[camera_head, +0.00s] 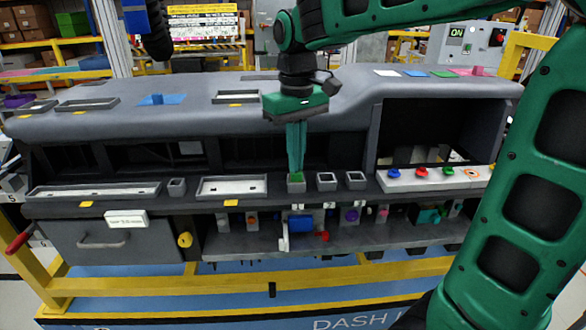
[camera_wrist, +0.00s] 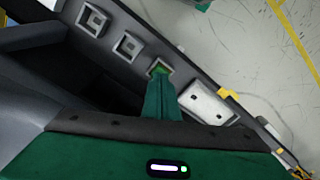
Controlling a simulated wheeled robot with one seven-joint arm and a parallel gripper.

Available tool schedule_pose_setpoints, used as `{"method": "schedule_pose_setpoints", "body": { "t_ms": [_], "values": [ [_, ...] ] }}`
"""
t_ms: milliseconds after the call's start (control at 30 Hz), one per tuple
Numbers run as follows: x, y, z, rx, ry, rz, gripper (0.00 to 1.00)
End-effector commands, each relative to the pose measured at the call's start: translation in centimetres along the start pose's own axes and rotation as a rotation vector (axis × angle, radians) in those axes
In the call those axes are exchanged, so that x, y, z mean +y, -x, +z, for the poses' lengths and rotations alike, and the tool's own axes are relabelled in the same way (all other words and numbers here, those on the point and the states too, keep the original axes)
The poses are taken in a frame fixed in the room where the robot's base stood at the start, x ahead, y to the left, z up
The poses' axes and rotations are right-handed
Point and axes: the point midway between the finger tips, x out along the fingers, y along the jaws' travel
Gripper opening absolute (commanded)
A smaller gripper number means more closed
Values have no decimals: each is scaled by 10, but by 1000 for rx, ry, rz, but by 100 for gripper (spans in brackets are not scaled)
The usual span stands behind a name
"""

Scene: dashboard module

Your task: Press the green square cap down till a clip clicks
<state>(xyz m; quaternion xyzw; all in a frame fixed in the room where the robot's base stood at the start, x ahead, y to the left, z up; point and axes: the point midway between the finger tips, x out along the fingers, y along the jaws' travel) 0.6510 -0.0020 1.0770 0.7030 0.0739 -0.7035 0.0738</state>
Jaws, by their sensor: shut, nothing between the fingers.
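The green square cap (camera_head: 296,178) sits in a grey square socket on the front ledge of the dashboard module. It also shows in the wrist view (camera_wrist: 160,70), framed by the pale socket rim. My gripper (camera_head: 296,168) points straight down with its green fingers shut and empty. The fingertips are right at the cap, and in the wrist view (camera_wrist: 160,80) they overlap its near edge. I cannot tell if they touch it or how deep the cap sits. The clip is not visible.
Two empty square sockets (camera_head: 326,180) and (camera_head: 355,180) stand to the right of the cap. A shallow rectangular tray (camera_head: 232,187) lies to its left. A white panel with coloured buttons (camera_head: 436,177) is further right. The dashboard top (camera_head: 190,115) overhangs behind.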

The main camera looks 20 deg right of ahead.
Motion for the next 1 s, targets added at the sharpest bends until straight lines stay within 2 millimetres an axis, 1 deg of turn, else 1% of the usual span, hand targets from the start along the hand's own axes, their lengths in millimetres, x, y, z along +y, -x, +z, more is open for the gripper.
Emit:
{"method": "schedule_pose_setpoints", "body": {
  "t_ms": [67,167,1000],
  "values": [
    [0,-1,0,-3,0,0,0],
    [0,3,0,-2,0,0,0],
    [0,74,0,1,0,0,0]
  ]
}}
